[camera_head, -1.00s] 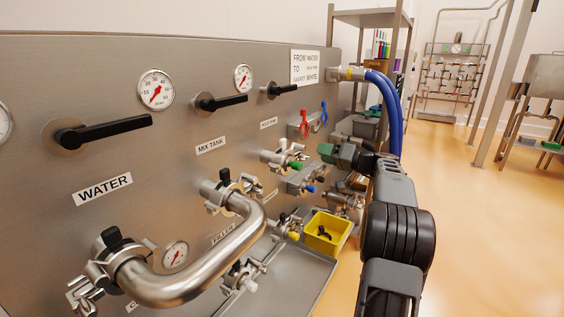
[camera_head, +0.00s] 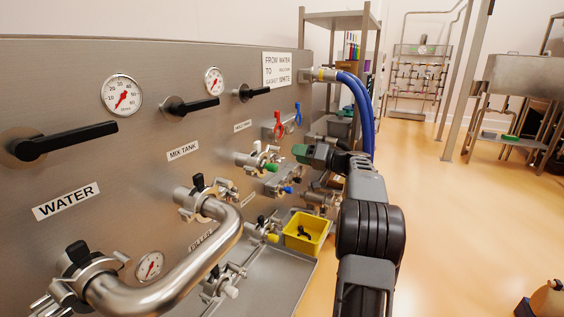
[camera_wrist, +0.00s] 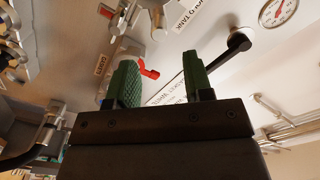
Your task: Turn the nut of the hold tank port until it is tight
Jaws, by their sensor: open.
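The steel panel (camera_head: 150,160) carries several ports with clamps. In the wrist view, my gripper's green fingers (camera_wrist: 160,78) stand apart with nothing gripped.
A bent steel pipe (camera_head: 200,265) joins two ports in front. A yellow bin (camera_head: 307,232) stands on the steel tray (camera_head: 262,285). Red (camera_head: 278,124) and blue (camera_head: 298,113) loops hang on the panel. A blue hose (camera_head: 362,105) curves behind my arm. Open floor lies right.

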